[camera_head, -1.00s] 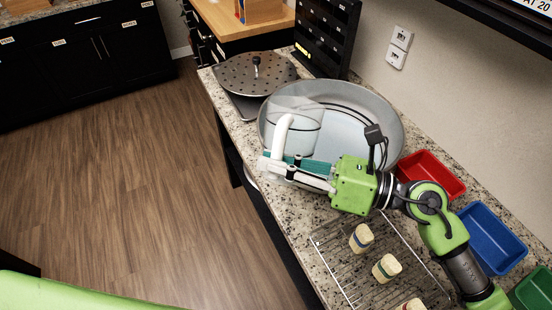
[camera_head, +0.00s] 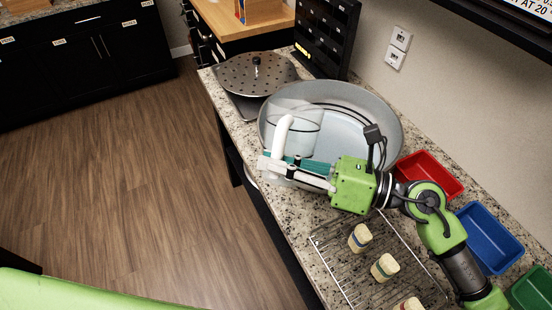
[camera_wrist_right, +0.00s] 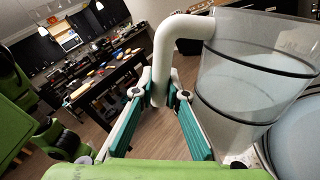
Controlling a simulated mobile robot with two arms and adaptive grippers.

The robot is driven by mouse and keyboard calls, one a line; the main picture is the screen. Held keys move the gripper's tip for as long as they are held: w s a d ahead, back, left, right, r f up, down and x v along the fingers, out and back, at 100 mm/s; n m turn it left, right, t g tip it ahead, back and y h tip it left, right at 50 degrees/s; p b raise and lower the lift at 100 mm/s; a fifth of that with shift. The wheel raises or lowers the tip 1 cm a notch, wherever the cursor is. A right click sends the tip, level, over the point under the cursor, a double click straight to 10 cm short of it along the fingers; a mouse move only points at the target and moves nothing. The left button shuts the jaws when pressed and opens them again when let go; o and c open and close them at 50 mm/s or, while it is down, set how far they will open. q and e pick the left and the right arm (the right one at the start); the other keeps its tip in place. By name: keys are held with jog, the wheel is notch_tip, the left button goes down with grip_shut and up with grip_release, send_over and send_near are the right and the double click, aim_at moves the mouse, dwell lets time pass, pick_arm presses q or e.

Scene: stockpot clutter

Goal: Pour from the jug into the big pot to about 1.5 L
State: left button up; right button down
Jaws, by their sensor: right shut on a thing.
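The big pot (camera_head: 370,103) is a wide grey vessel on the granite counter, and its pale inside shows. The clear jug (camera_head: 309,116) with dark ring lines and a white handle (camera_head: 283,134) is over the left part of the pot, slightly tilted. My right gripper (camera_head: 285,165) is shut on the jug's handle. In the right wrist view the teal-padded fingers (camera_wrist_right: 163,98) close on the white handle (camera_wrist_right: 165,60), with the jug (camera_wrist_right: 245,75) to the right and the pot's rim (camera_wrist_right: 296,140) beyond it. I cannot make out the liquid level in the pot. My left gripper is not in view.
A perforated lid (camera_head: 257,74) lies behind the pot. A wire rack (camera_head: 345,262) with several small jars (camera_head: 384,267) is in front. Red (camera_head: 430,175), blue (camera_head: 490,238) and green (camera_head: 535,291) bins line the wall side. A black rack (camera_head: 326,35) stands at the back.

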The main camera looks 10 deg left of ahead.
aim_at(279, 145)
jog(key=shift+w+r+m+p, duration=0.15)
jog(key=shift+r+m+p, duration=0.5)
jog(key=shift+p, duration=0.5)
jog(key=shift+w+r+m+p, duration=0.15)
jog(key=shift+r+m+p, duration=0.45)
jog(key=shift+p, duration=0.55)
dwell(2.0)
jog(key=shift+w+d+r+m+p, duration=0.15)
jog(key=shift+w+r+m+p, duration=0.25)
jog(key=shift+m+p, duration=0.65)
dwell(2.6)
